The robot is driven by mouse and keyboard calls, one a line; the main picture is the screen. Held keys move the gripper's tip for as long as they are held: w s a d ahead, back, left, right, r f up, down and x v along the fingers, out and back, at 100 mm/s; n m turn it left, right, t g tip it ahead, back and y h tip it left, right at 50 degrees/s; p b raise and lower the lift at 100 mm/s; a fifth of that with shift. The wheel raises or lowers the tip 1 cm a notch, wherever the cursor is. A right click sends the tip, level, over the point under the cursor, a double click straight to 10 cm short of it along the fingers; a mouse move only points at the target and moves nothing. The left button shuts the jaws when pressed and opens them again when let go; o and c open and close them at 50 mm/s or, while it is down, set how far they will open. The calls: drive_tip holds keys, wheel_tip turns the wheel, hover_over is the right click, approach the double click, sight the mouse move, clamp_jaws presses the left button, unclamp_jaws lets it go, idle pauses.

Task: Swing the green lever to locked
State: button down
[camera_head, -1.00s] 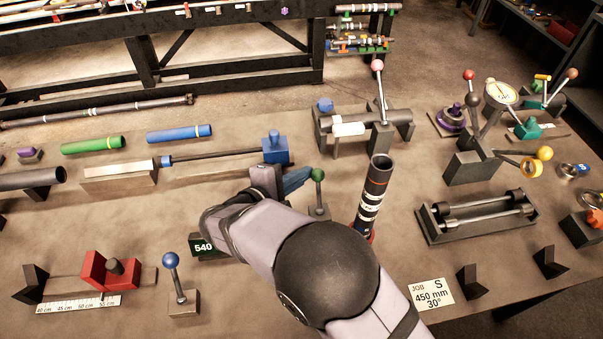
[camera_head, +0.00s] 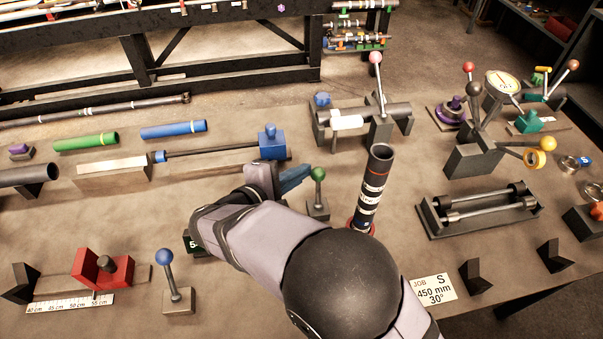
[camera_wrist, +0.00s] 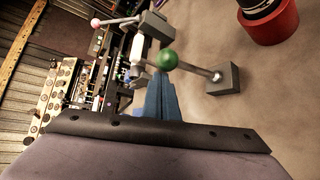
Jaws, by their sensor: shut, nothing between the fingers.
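The green lever has a green ball knob (camera_head: 318,174) on a metal rod above a small grey block (camera_head: 317,209). In the head view the rod stands nearly upright. The wrist view shows the same green knob (camera_wrist: 167,60), with the rod running right to its block (camera_wrist: 229,78). My gripper (camera_head: 300,175) has blue fingers, is shut and empty, and is just left of the knob in the head view. In the wrist view the blue fingers (camera_wrist: 158,92) lie just below the knob; whether they touch it I cannot tell. My arm hides part of the bench.
A dark banded tube (camera_head: 372,190) stands upright right of the lever, in a red base (camera_wrist: 268,22). Behind is a fixture with a pink-knobbed lever (camera_head: 376,58). A blue-knobbed lever (camera_head: 165,257) stands front left. A blue block (camera_head: 271,143) is behind my gripper.

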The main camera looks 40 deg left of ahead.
drive_tip(key=s+a+r, duration=0.1)
drive_tip(key=s+a, duration=0.2)
drive_tip(key=s, duration=0.6)
drive_tip(key=w+d+r+m+g+h+p, duration=0.1)
drive_tip(key=w+d+r+m+g+p, duration=0.1)
drive_tip(key=w+m+g, duration=0.1)
drive_tip(key=w+d+r+m+g+h+p, duration=0.1)
drive_tip(key=w+d+r+m+g+p, duration=0.1)
drive_tip(key=w+m+g+p, duration=0.1)
drive_tip(key=w+d+r+m+g+p, duration=0.2)
drive_tip(key=w+m+g, duration=0.2)
drive_tip(key=w+m, duration=0.1)
drive_tip(key=shift+w+d+r+h, duration=0.15)
drive_tip(key=shift+d+r+h, duration=0.15)
drive_tip(key=shift+d+h, duration=0.1)
drive_tip(key=w+a+r+m+g+y+p, duration=0.1)
drive_tip(key=w+a+r+m+g+y, duration=0.1)
drive_tip(key=w+a+r+m+y, duration=0.2)
wheel_tip(320, 180, down, 9)
drive_tip(key=s+d+p, duration=0.2)
drive_tip(key=p, duration=0.2)
drive_tip(key=shift+p, duration=0.35)
drive_tip(key=shift+s, duration=0.15)
